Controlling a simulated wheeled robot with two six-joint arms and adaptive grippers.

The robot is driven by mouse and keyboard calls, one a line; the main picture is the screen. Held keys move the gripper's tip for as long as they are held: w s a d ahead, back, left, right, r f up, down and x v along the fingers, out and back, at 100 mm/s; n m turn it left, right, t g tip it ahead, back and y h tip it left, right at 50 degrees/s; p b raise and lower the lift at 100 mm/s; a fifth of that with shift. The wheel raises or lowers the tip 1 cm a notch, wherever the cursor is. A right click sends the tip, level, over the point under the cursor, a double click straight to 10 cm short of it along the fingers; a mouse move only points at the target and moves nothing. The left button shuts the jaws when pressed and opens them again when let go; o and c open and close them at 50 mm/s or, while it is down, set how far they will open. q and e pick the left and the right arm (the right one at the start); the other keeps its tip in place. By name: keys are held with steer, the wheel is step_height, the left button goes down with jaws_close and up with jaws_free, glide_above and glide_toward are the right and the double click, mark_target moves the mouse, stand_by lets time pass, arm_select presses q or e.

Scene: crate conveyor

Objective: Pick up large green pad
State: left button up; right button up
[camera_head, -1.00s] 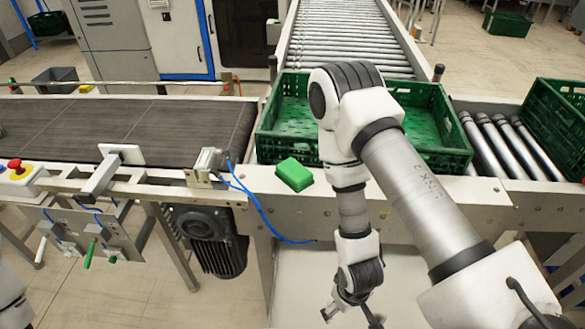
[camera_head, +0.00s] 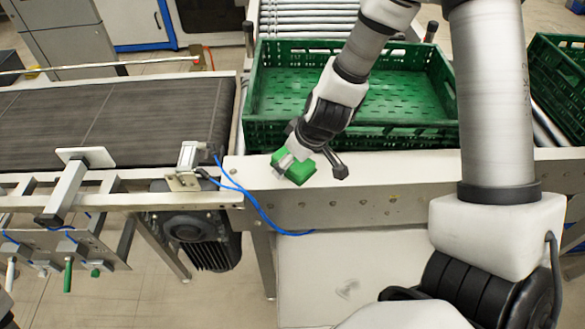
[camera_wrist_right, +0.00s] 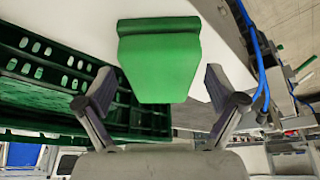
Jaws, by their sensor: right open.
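The green pad (camera_head: 299,173) lies on the pale metal ledge in front of the green crate. In the head view my right gripper (camera_head: 312,166) is at the pad and partly covers it. In the right wrist view the pad (camera_wrist_right: 160,62) shows between the two dark fingers of my right gripper (camera_wrist_right: 160,92). The fingers are open, with a gap on each side of the pad. My left gripper is not in view.
A green crate (camera_head: 262,135) stands directly behind the ledge (camera_head: 380,172). A dark conveyor belt (camera_head: 110,118) runs to the left. A metal bracket (camera_head: 187,160) and a blue cable (camera_head: 247,194) are left of the pad. Another green crate (camera_head: 562,75) stands at the right.

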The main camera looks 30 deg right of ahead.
steer(key=shift+w+f, duration=0.15)
steer(key=shift+w, duration=0.15)
steer(key=shift+s+r, duration=0.3)
steer(key=shift+s, duration=0.2)
steer(key=shift+w+f, duration=0.25)
steer(key=shift+f, duration=0.15)
steer(key=shift+s+r, duration=0.1)
steer(key=shift+s, duration=0.05)
steer(key=shift+c, duration=0.4)
steer(key=c, duration=1)
